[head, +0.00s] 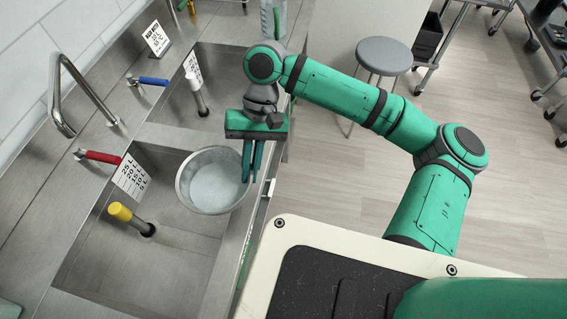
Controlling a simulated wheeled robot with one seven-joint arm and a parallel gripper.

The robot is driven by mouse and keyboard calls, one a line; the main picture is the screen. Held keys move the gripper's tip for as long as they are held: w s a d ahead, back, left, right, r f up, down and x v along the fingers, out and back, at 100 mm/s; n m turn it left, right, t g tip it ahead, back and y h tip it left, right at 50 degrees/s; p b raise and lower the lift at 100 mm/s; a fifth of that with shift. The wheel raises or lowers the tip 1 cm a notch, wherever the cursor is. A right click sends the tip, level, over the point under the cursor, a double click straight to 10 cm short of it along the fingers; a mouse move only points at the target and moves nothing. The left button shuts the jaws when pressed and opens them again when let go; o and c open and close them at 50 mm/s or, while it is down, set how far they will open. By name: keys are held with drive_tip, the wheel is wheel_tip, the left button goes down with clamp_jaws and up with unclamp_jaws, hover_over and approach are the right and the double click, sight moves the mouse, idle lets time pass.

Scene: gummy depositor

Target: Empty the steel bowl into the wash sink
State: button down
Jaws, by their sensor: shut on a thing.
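The steel bowl (191,187) is round, with pale whitish contents (216,186) inside. It is over the near basin of the wash sink (185,240), close to the sink's right edge, and looks roughly upright. My gripper (249,178) points down at the bowl's right rim. Its green fingers are shut on that rim. The exact contact at the fingertips is partly hidden. I cannot tell how high the bowl is above the basin floor.
A yellow-topped standpipe (121,212) stands in the near basin; a white-topped one (193,82) stands in the far basin. Red (98,156) and blue (150,81) tap levers and a bent spout (85,85) line the left ledge. A grey stool (384,55) stands beyond my arm.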

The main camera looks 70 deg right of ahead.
drive_tip(key=s+d+f, duration=0.3)
drive_tip(key=s+d, duration=0.3)
drive_tip(key=s, duration=0.4)
drive_tip(key=shift+w+a+r+g+h, duration=0.35)
drive_tip(key=shift+w+a+r, duration=0.05)
drive_tip(key=shift+r, duration=0.25)
drive_tip(key=shift+w+a+r+g+h, duration=0.3)
drive_tip(key=shift+w+a+r+h, duration=0.15)
drive_tip(key=shift+r, duration=0.15)
drive_tip(key=shift+w+a+r+g+h, duration=0.3)
drive_tip(key=shift+w+a+r+g, duration=0.1)
drive_tip(key=shift+r, duration=0.25)
drive_tip(key=shift+w+a+r+g+h, duration=0.45)
drive_tip(key=shift+w+a+r+h, duration=0.3)
drive_tip(key=shift+a+r, duration=0.35)
drive_tip(key=shift+w, duration=0.1)
drive_tip(key=shift+w+a+r+g+h, duration=0.65)
drive_tip(key=shift+w+a+r, duration=0.35)
drive_tip(key=shift+a, duration=0.15)
